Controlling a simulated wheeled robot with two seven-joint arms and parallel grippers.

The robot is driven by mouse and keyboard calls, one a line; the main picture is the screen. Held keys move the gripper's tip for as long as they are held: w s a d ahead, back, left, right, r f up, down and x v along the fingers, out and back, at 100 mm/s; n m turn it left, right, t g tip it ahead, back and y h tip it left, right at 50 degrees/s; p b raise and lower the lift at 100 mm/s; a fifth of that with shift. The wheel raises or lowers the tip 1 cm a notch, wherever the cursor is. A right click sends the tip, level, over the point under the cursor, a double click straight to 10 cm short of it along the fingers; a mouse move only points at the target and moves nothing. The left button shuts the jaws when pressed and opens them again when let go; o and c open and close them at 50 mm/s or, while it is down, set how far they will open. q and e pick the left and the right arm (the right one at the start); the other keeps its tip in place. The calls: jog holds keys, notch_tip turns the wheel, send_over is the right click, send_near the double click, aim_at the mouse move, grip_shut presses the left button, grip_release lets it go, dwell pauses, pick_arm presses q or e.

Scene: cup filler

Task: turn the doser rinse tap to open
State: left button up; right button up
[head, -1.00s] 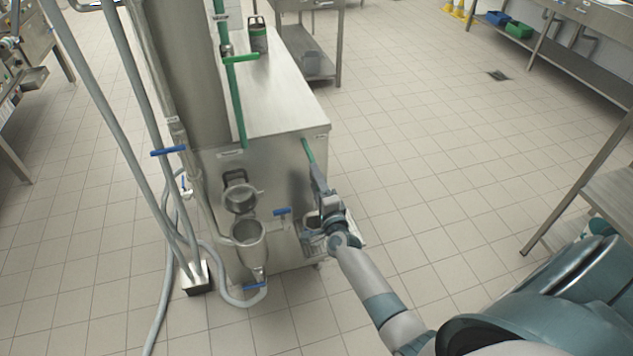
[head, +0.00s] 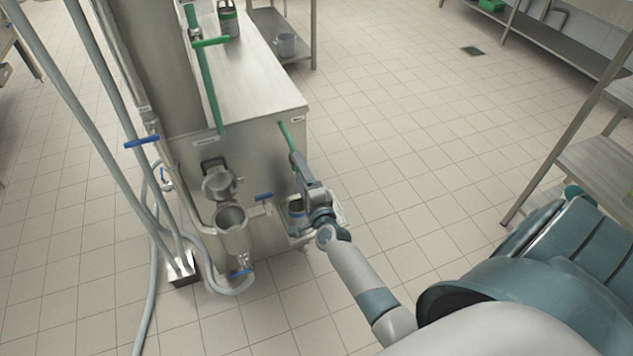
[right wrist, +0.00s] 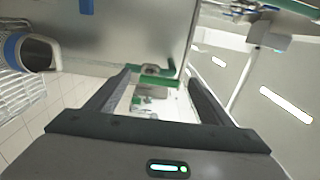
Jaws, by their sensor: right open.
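A green-handled tap (head: 285,136) is on the right end of the steel cabinet, and it shows in the right wrist view (right wrist: 158,82) between the fingers. A blue-handled tap (head: 264,197) is on the cabinet front beside the steel doser cup (head: 232,220). Other blue handles are on the pipe at left (head: 142,142) and below the cup (head: 240,272). Labels are too small to read, so I cannot tell which is the doser rinse tap. My right gripper (head: 296,161) is open close to the green-handled tap; contact cannot be told. My left gripper is out of view.
The steel cabinet (head: 262,80) has a tall green lever (head: 211,42) and a canister (head: 228,20) on top. Grey hoses (head: 95,150) run down to a floor box at left. A blue-banded can (right wrist: 38,52) stands in a side rack.

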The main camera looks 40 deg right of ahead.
jog(key=b+v, duration=0.2)
jog(key=v, duration=1.1)
jog(key=shift+s+a, duration=0.15)
jog(key=shift+s, duration=0.1)
jog(key=s+a+f+n+g+y+b, duration=0.1)
jog(key=s+a+f+n+g+y, duration=0.2)
jog(key=f, duration=0.9)
jog(key=s+a+f+n+g, duration=0.2)
jog(key=s+a+f+n, duration=0.25)
jog(key=f, duration=0.65)
jog(key=s+a+f+n+g+y+b, duration=0.1)
jog(key=s+a+f+n+g+y, duration=0.25)
jog(key=f, duration=0.85)
jog(key=s+f+n+g, duration=0.2)
jog(key=s+f+n, duration=0.2)
jog(key=s, duration=0.7)
jog(key=s+d+f+n+g+h, duration=0.1)
jog(key=s+f+n+g, duration=0.2)
jog(key=s+f, duration=0.6)
jog(key=s+d+f+n+g+h+b, duration=0.1)
jog(key=s+f+n+g, duration=0.2)
jog(key=s, duration=1.2)
notch_tip(320, 180, down, 4)
jog(key=shift+r+n, duration=0.1)
jog(key=shift+n, duration=1)
jog(key=shift+d+h, duration=0.15)
jog(key=shift+h, duration=0.1)
